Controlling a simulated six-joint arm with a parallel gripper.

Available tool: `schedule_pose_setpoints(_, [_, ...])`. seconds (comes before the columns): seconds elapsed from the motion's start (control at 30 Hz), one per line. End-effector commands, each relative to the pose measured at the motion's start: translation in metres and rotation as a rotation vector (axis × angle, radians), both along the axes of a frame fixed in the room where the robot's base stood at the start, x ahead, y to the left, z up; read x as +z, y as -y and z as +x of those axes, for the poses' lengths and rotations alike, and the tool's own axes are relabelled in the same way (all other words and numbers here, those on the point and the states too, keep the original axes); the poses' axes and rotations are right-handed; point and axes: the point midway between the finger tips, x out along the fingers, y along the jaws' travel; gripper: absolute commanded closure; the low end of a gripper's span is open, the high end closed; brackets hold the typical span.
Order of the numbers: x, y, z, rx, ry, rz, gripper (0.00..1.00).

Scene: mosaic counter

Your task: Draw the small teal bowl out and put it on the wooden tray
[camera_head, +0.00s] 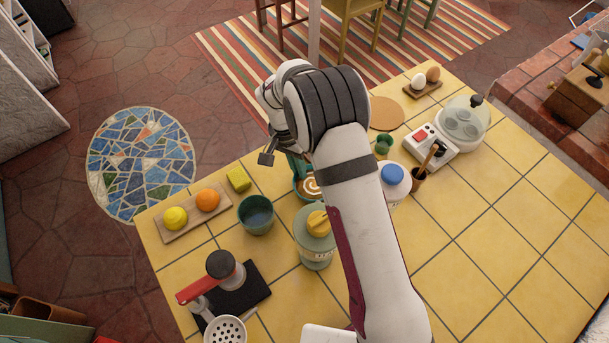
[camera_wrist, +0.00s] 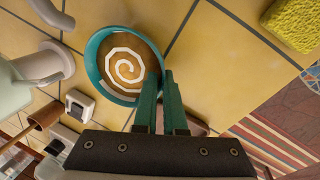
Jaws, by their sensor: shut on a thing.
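The small teal bowl (camera_wrist: 93,68) has a brown inside with a white spiral. In the wrist view my gripper (camera_wrist: 161,76) has its two green fingers close together at the bowl's right rim, shut on it. In the head view the bowl (camera_head: 308,187) is partly hidden behind my arm, and my fingertips are hard to make out. I cannot tell whether the bowl touches the counter. A long wooden tray (camera_head: 183,231) lies at the left of the counter, with a lemon (camera_head: 174,218) and an orange (camera_head: 208,199) on it.
A blue-lidded jar (camera_head: 395,181) is to the right. A round wooden board (camera_head: 386,113) lies behind. The counter's right side is clear.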

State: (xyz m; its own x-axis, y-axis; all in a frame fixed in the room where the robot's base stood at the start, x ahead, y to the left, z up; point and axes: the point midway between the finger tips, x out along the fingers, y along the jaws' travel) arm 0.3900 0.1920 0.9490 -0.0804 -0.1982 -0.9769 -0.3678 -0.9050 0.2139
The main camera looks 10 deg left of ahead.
Motion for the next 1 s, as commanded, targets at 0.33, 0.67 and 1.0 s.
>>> schedule_pose_setpoints(0.33, [-0.0003,-0.0088,0.0081,0.001,0.000,0.001,1.00])
schedule_pose_setpoints(0.67, [-0.0001,-0.0086,0.0078,0.001,0.000,0.001,0.58])
schedule_pose_setpoints(1.0, [0.0036,-0.0095,0.0085,0.001,0.001,0.002,0.57])
